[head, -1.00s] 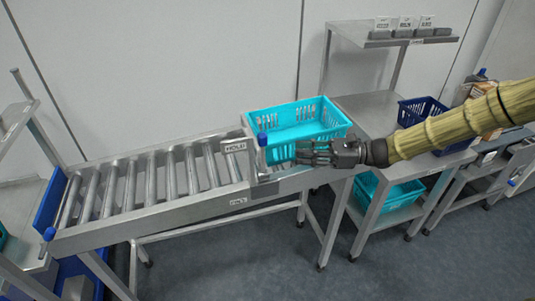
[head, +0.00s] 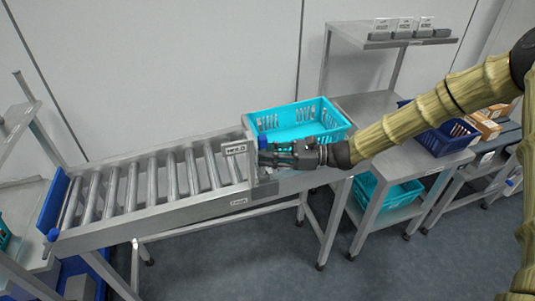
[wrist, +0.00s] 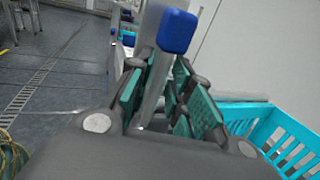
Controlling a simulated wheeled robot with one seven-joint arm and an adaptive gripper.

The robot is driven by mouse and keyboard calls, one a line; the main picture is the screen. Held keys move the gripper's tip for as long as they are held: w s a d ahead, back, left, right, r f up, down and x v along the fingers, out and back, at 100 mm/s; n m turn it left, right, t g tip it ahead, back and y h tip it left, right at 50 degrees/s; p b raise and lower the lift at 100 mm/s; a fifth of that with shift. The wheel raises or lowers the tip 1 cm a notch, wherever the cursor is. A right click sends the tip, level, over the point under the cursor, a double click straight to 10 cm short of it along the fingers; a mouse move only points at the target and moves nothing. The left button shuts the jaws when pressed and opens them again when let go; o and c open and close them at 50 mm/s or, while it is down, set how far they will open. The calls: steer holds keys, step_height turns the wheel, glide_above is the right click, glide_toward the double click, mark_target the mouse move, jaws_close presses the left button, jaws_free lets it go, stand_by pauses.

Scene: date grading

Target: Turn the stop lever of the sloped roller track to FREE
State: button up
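The stop lever is a grey metal bar with a blue knob (head: 262,141), standing at the right end of the sloped roller track (head: 150,219). A sign beside it (head: 235,149) appeared as HOLD in the earlier head frame. My gripper (head: 268,156) is at the lever, just below the knob. In the wrist view the bar (wrist: 154,85) runs up between my green-padded fingers (wrist: 158,90), with the blue knob (wrist: 178,32) beyond their tips. The fingers look open around the bar; firm contact is not clear. The lever's lower end is hidden.
A turquoise crate (head: 335,124) sits right behind the lever, close to my gripper; its side also shows in the wrist view (wrist: 262,128). A steel table (head: 372,103) with a dark blue crate (head: 436,143) stands to the right. The floor in front is clear.

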jaws_close()
